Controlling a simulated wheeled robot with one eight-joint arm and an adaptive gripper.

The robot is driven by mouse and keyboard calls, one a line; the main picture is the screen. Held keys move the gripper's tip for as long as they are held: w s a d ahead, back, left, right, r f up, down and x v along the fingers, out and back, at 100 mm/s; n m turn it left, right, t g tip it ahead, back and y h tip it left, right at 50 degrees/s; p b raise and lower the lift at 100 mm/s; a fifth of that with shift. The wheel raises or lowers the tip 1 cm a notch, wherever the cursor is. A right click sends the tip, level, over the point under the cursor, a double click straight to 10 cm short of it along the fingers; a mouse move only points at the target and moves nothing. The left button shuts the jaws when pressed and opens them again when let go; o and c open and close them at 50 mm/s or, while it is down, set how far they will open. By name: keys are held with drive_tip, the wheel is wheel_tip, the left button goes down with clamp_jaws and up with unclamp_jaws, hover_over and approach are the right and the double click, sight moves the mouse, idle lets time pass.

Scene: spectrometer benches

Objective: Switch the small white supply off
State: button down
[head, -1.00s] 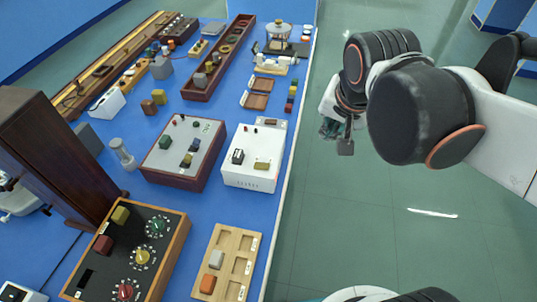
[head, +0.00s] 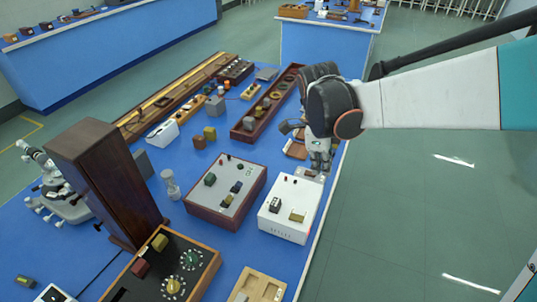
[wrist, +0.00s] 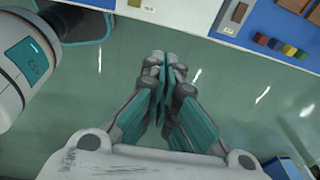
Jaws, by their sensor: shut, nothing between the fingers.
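The small white supply (head: 284,228) is a white box near the bench's right edge in the head view. Its top carries a black switch (head: 275,205), a yellowish block (head: 297,217) and small red and dark terminals at the back. The switch's position is too small to tell. My gripper (head: 318,167) is just beyond the supply's back edge, near the bench edge, pointing down. It appears apart from the switch. In the wrist view my gripper (wrist: 164,62) is shut and empty, with floor behind its fingers.
A larger grey-topped box with dark red sides (head: 225,192) stands left of the supply. A wooden tray (head: 262,285) lies in front, beside a black dial panel (head: 160,271). A long brown trough (head: 247,130) lies behind. Open floor is to the right.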

drive_tip(key=g, duration=0.1)
hover_over(297, 218)
wheel_tip(297, 218, down, 2)
drive_tip(key=shift+s+a, duration=0.1)
drive_tip(key=shift+a, duration=0.05)
drive_tip(key=shift+f, duration=0.1)
drive_tip(key=f+b, duration=0.1)
drive_tip(key=f, duration=0.3)
drive_tip(key=d+f+b, duration=0.1)
drive_tip(key=f+b, duration=0.1)
drive_tip(key=f, duration=0.3)
drive_tip(key=d+f+b, duration=0.1)
drive_tip(key=f+b, duration=0.1)
drive_tip(key=f, duration=0.2)
drive_tip(key=shift+s+f, duration=0.1)
drive_tip(key=shift+f, duration=0.3)
